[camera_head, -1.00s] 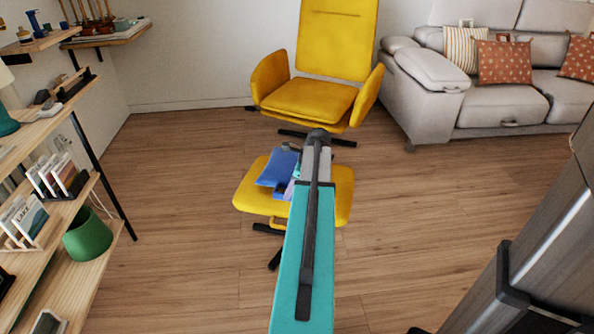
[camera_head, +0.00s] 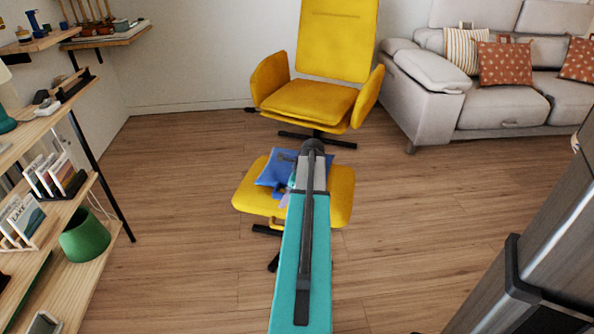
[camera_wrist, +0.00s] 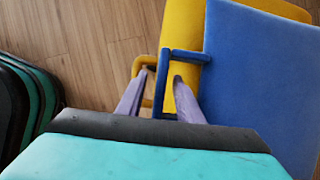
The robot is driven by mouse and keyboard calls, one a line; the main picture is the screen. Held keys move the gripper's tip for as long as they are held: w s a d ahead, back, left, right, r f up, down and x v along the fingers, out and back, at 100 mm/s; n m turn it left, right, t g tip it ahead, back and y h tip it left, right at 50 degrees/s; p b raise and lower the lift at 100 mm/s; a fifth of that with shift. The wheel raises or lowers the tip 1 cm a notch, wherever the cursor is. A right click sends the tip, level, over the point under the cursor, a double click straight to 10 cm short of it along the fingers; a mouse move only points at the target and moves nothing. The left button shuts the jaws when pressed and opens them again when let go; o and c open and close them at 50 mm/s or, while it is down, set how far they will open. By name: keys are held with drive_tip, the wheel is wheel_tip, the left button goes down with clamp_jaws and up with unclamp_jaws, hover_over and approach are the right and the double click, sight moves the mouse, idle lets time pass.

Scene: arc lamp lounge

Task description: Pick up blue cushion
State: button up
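The blue cushion (camera_head: 272,172) lies on the yellow footstool (camera_head: 342,195), partly hidden behind my arm in the head view. In the wrist view the cushion (camera_wrist: 262,80) fills the right side, with a blue loop handle (camera_wrist: 163,88) sticking out to its left. My gripper (camera_wrist: 162,78) has its two lilac fingers apart. The left finger is outside the loop's left bar and the right finger reaches into the loop's opening. Gaps show between the bar and both fingers. In the head view my gripper (camera_head: 286,196) is small and mostly hidden by the arm.
A yellow armchair (camera_head: 317,98) stands behind the footstool, and a grey sofa (camera_head: 440,90) with patterned cushions is at the back right. A wooden shelf (camera_head: 100,262) with a green pot (camera_head: 84,236) runs along the left. Wooden floor is clear on both sides of the footstool.

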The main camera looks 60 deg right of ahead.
clamp_jaws()
drive_tip(key=shift+r+p, duration=0.4)
drive_tip(key=shift+r, duration=0.4)
wheel_tip(320, 180, up, 2)
drive_tip(key=shift+r+p, duration=0.15)
drive_tip(key=shift+p, duration=0.4)
drive_tip(key=s+d+p, duration=0.1)
drive_tip(key=s+d, duration=0.2)
drive_tip(key=s, duration=0.1)
drive_tip(key=s+d+p, duration=0.1)
drive_tip(key=s+d, duration=0.2)
drive_tip(key=s, duration=0.1)
drive_tip(key=s+d+r+p, duration=0.1)
drive_tip(key=s+d, duration=0.2)
drive_tip(key=s, duration=0.2)
drive_tip(key=shift+d, duration=0.15)
drive_tip(key=shift+s, duration=0.15)
